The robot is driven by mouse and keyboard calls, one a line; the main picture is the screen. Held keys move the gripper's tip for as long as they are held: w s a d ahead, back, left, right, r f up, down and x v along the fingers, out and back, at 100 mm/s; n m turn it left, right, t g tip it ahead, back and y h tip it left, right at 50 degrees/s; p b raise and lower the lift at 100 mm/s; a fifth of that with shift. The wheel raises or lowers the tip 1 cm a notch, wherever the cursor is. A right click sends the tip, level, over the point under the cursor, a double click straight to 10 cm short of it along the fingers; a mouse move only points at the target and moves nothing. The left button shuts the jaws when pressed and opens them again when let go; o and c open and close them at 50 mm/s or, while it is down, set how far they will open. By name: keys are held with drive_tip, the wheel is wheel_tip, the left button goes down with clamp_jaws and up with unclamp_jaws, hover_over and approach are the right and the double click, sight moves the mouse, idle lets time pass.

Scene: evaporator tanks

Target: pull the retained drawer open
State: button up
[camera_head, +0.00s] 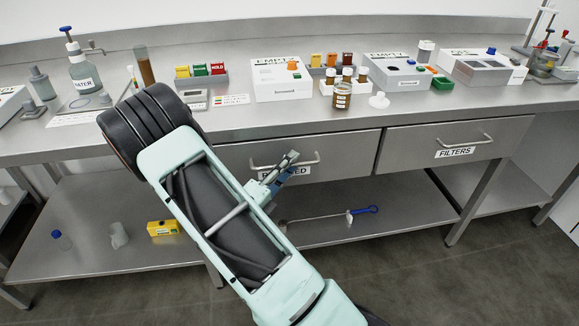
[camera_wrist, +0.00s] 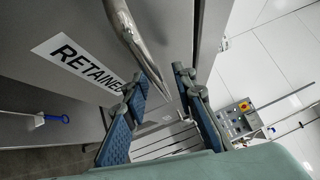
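The retained drawer (camera_head: 345,152) is the left of two drawers under the steel bench, and its front looks flush, so it appears shut. Its bar handle (camera_head: 308,162) runs across the front. In the wrist view the handle (camera_wrist: 127,32) slants down toward the gap between my fingers, beside the white RETAINED label (camera_wrist: 75,60). My gripper (camera_head: 288,160) is at the drawer front, in front of the handle and partly covering the label. In the wrist view my gripper (camera_wrist: 160,80) has its two blue-padded fingers apart, with the handle's lower end between them. Contact cannot be told.
The FILTERS drawer (camera_head: 420,145) is to the right. Jars, trays and boxes stand on the bench top (camera_head: 240,122). The lower shelf (camera_head: 375,215) holds a blue-handled tool (camera_head: 365,210) and a yellow box (camera_head: 162,228). The floor in front (camera_head: 500,270) is clear.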

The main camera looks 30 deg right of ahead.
drive_tip(key=shift+c, duration=0.2)
clamp_jaws()
idle(0.4)
